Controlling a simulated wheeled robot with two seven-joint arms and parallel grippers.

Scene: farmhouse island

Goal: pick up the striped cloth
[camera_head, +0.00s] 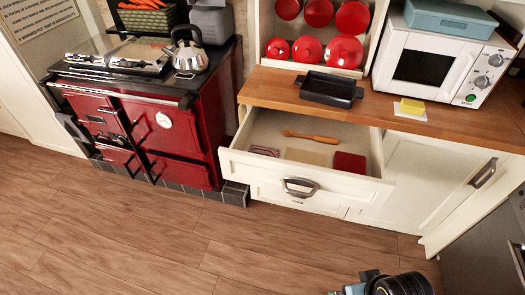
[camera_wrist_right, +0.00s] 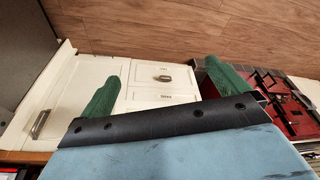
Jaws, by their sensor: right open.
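The striped cloth (camera_head: 265,151), small with red and pale stripes, lies at the left of the open drawer (camera_head: 232,160) in the head view. My right gripper (camera_wrist_right: 161,70) shows in the right wrist view with its two green fingers wide apart and nothing between them. Part of my right arm shows at the bottom edge of the head view, well in front of the drawer and apart from the cloth. The cloth cannot be made out in the right wrist view. My left gripper is in neither view.
The red stove (camera_head: 165,130) stands left. The wooden floor in front is clear.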

